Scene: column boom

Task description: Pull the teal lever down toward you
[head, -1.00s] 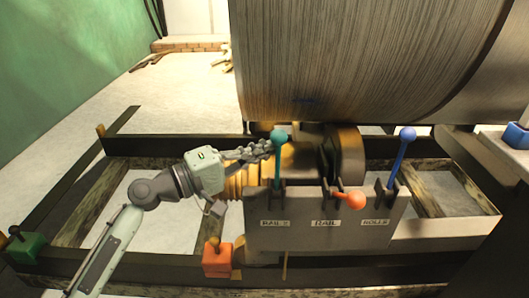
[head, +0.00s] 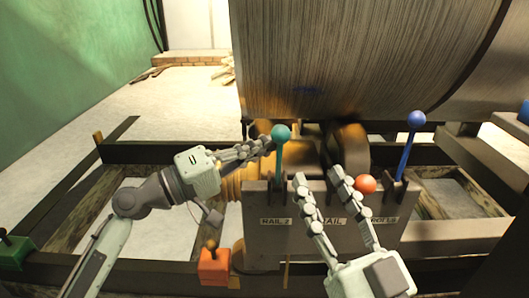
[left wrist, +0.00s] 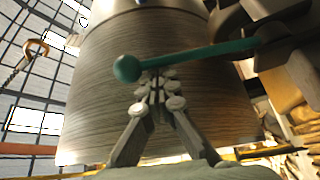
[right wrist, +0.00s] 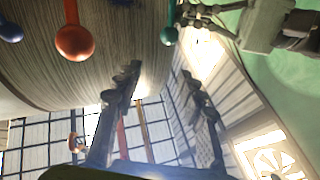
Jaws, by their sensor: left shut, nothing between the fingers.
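The teal lever (head: 279,160) stands upright on the left of the grey control box, with a round teal ball (head: 281,132) on top. My left gripper (head: 268,144) is shut and empty, its fingertips beside the lever's left side just below the ball. In the left wrist view the teal lever (left wrist: 195,55) crosses close to the shut fingertips (left wrist: 157,78); whether they touch cannot be told. My right gripper (head: 320,177) is open and empty in front of the box, right of the teal lever. The right wrist view shows the teal ball (right wrist: 168,36) beyond its spread fingers.
An orange-knobbed lever (head: 366,184) is low and close to my right gripper's fingers. A blue lever (head: 408,150) stands at the box's right end. The labelled control box (head: 255,240) sits before a large drum (head: 350,60). An orange block (head: 214,267) lies front left.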

